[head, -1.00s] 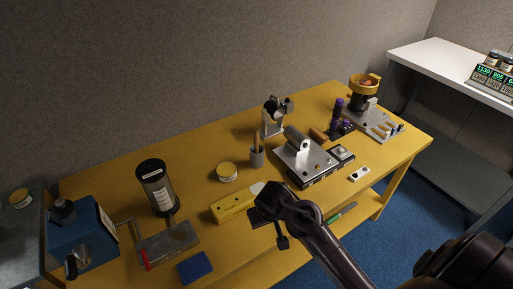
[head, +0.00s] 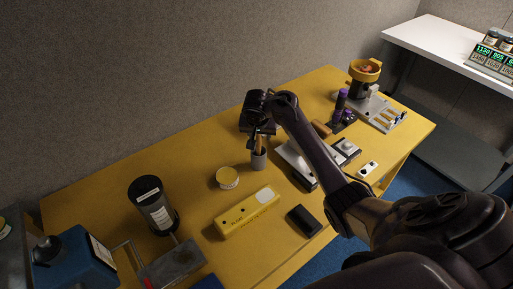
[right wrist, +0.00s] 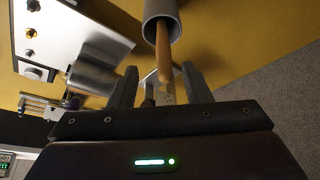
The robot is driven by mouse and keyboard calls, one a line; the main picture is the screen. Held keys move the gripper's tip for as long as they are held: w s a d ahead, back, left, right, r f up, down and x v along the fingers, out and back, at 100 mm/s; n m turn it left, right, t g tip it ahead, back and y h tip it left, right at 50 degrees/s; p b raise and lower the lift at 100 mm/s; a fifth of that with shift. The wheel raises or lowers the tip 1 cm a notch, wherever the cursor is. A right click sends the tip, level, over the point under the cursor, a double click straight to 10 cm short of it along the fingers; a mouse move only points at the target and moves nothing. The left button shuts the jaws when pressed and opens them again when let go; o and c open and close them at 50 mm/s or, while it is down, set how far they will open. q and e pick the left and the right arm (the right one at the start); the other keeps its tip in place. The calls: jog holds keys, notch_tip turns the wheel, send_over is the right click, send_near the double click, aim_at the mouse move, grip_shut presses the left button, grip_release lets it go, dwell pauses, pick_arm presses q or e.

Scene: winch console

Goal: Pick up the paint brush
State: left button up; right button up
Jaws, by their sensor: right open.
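The paint brush, with a wooden handle (head: 260,142), stands in a grey cup (head: 259,160) on the yellow bench. My right gripper (head: 256,130) is over the cup at the brush's upper part, and the dark hand hides much of it. In the right wrist view, the brush handle (right wrist: 162,48) comes out of the cup (right wrist: 158,9) and runs between the two open fingers (right wrist: 160,82). The fingers look apart from it. My left gripper is not in view.
A yellow-lidded tin (head: 227,178) and a yellow case (head: 247,212) are left of and nearer than the cup. A metal fixture (head: 296,165) stands right of the cup, partly behind my arm. A black cylinder (head: 153,205) stands at left.

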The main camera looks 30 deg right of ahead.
aim_at(259, 139)
jog(key=shift+x, duration=1.05)
jog(key=shift+w+d+f, duration=0.3)
jog(key=shift+w+f, duration=0.25)
jog(key=shift+f, duration=0.1)
jog(key=shift+x, duration=1.15)
jog(key=c, duration=0.4)
jog(key=shift+a, duration=0.1)
jog(key=shift+c, duration=1)
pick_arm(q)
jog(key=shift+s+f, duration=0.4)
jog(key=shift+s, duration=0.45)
pick_arm(e)
grip_shut()
